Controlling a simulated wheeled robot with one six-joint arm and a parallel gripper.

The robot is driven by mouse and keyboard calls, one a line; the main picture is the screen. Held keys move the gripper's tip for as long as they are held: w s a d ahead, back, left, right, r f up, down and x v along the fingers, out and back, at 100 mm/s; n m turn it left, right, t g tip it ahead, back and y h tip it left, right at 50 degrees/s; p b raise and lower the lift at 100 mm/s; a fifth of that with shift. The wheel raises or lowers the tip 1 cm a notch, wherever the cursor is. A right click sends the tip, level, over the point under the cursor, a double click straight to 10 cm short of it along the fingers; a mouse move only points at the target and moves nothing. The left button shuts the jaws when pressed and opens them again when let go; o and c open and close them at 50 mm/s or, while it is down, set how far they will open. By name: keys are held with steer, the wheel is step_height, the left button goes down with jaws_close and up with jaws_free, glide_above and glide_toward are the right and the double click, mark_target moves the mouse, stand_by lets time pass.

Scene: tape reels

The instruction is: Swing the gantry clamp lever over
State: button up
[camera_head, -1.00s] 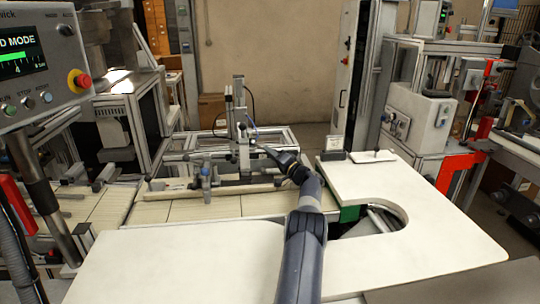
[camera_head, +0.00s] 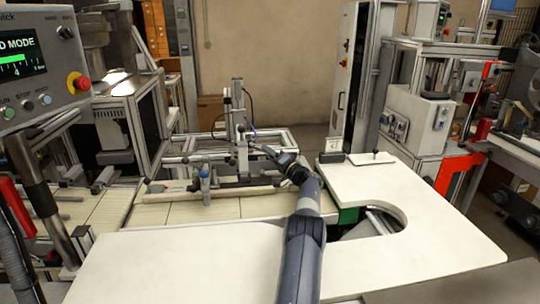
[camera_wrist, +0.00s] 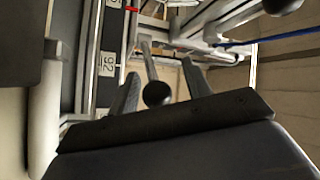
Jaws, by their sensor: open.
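The gantry (camera_head: 240,125), a grey metal frame with an upright post, stands on the bench beyond my arm. My gripper (camera_head: 268,150) is at the right side of its post. In the wrist view, my gripper (camera_wrist: 160,72) is open, with one finger on each side of a lever (camera_wrist: 150,66) that ends in a dark ball knob (camera_wrist: 157,93). The knob lies between the fingers, with a visible gap to each. In the head view the lever is too small to tell apart from the gripper.
A second dark ball knob (camera_wrist: 282,4) shows at the top of the wrist view. A white tabletop (camera_head: 190,265) spreads below my arm. A control panel with a red button (camera_head: 79,82) stands at the left. A small boxed item (camera_head: 333,146) sits to the right of the gantry.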

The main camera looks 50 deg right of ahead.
steer(key=shift+f, duration=0.1)
steer(key=shift+v, duration=0.8)
steer(key=shift+b+v, duration=0.7)
steer(key=shift+v, duration=2.2)
steer(key=shift+c, duration=0.2)
